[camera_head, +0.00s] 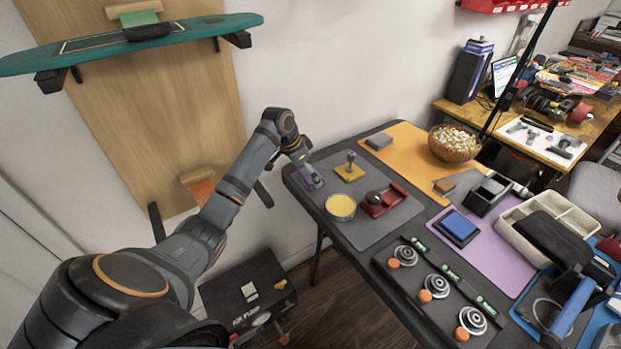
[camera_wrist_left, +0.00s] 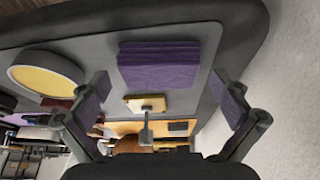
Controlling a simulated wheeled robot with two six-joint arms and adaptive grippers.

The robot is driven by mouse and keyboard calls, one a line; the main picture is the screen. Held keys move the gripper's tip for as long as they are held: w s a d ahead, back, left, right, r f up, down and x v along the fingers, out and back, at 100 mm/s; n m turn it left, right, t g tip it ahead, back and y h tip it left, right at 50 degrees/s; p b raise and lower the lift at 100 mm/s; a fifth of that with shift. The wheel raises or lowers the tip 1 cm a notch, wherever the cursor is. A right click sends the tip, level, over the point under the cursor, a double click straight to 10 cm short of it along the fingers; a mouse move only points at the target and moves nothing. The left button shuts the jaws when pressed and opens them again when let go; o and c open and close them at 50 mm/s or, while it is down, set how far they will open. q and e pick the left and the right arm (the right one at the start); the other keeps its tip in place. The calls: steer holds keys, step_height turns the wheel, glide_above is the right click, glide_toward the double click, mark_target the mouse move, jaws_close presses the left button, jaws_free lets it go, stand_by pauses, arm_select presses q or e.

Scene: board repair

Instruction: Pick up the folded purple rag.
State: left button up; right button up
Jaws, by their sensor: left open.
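The folded purple rag (camera_wrist_left: 158,65) lies on the grey mat near the table's end, seen in the left wrist view ahead of my left gripper. In the head view the rag (camera_head: 312,181) shows only partly beside the gripper. My left gripper (camera_wrist_left: 160,100) is open, its two purple-padded fingers spread wide to either side of the rag's line, with nothing between them. In the head view the left gripper (camera_head: 304,170) hangs at the table's left end, over or close to the rag; the exact gap cannot be told. My right gripper is not in view.
A yellow round tin (camera_head: 340,207), a yellow-based upright tool (camera_head: 350,172) and a red holder (camera_head: 384,200) stand near the rag on the grey mat (camera_head: 378,231). The wall is close on the left. A black box (camera_head: 248,292) stands on the floor.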

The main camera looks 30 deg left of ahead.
arm_select(q)
steer(key=c, duration=0.9)
steer(key=shift+r, duration=0.1)
steer(key=shift+r, duration=0.25)
step_height(320, 180, up, 2)
steer(key=shift+w+r, duration=0.1)
steer(key=shift+r, duration=0.1)
steer(key=s+d+r, duration=0.6)
steer(key=s+r, duration=0.4)
steer(key=s, duration=0.2)
steer(key=shift+s+p, duration=0.3)
steer(key=shift+s, duration=0.1)
